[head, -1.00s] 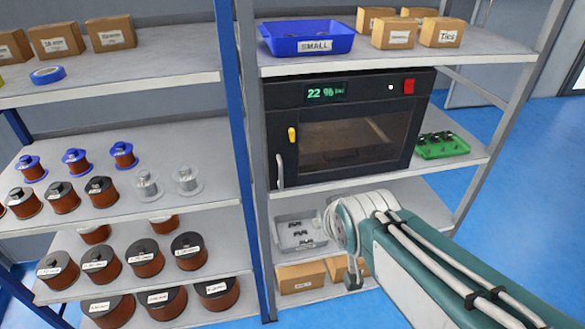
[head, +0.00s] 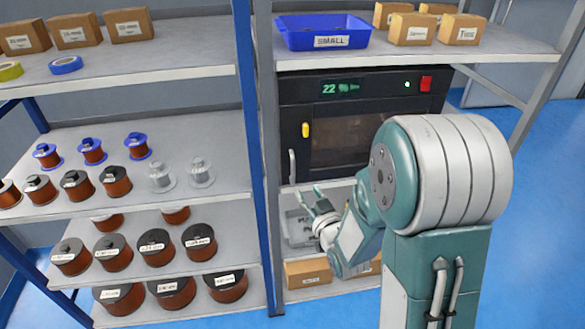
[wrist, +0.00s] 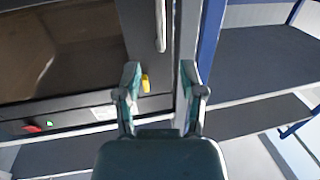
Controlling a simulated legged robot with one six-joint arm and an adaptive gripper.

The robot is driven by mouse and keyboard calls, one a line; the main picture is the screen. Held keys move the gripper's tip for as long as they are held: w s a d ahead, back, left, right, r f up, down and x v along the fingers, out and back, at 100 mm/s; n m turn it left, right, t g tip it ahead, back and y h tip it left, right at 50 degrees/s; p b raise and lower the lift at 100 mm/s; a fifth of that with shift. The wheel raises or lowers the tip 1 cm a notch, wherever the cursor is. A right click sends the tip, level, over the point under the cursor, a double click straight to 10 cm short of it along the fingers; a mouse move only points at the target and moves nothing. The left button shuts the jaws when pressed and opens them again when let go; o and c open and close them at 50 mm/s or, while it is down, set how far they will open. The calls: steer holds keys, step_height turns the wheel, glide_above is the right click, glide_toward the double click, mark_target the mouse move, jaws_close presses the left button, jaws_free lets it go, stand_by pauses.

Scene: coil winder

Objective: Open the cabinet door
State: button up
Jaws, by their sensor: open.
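The black cabinet (head: 375,88) stands on the middle shelf with a lit green display. Its door (head: 335,143) has a dark window and looks closed. A silver vertical handle (head: 292,166) is on the door's left edge, with a yellow knob (head: 305,130) above it. My gripper (head: 312,198) is open and empty, below and right of the handle in the head view. In the wrist view, which looks upside down, the open fingers (wrist: 161,88) have the yellow knob (wrist: 145,83) and the handle (wrist: 160,25) between or beyond them. My arm hides the door's right part.
A blue rack post (head: 250,110) and a grey post stand just left of the cabinet. A blue bin (head: 290,35) and cardboard boxes sit on the shelf above. A grey tray (head: 298,229) is below. Wire spools fill the left shelves. Blue floor is free at right.

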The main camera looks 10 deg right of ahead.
mark_target(294, 170)
steer(key=w, duration=0.3)
steer(key=w+a, duration=0.1)
steer(key=w, duration=0.3)
steer(key=w+a, duration=0.1)
steer(key=w, duration=0.2)
steer(key=shift+w+a, duration=0.15)
steer(key=shift+w, duration=0.15)
jaws_close()
